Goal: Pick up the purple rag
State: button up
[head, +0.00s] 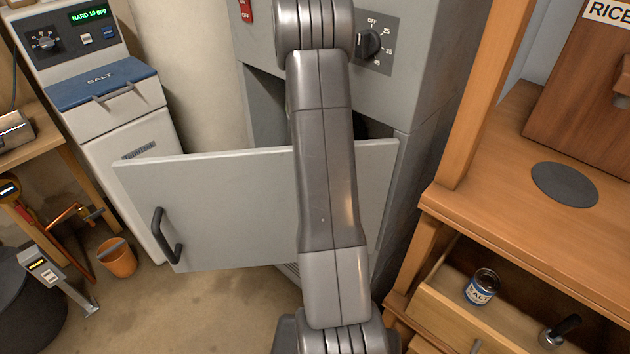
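I see no purple rag in the head view. My arm runs up the middle of the picture and leaves the top edge. My gripper is outside the picture, so its state does not show. My arm covers part of a grey cabinet (420,60) and part of its open door (235,205). Only a dark strip of the cabinet's inside shows behind the door, and what it holds cannot be made out.
A salt unit (100,90) with a blue lid stands at the left. An orange pot (117,258) stands on the floor. At the right, an open drawer (450,310) holds a can (482,287) below a wooden counter (480,190). Bare floor shows below the cabinet door.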

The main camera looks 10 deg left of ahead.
jog(key=shift+w+a+f, duration=0.1)
jog(key=shift+f, duration=0.1)
jog(key=c, duration=1)
jog(key=shift+c, duration=0.2)
jog(key=shift+r, duration=0.2)
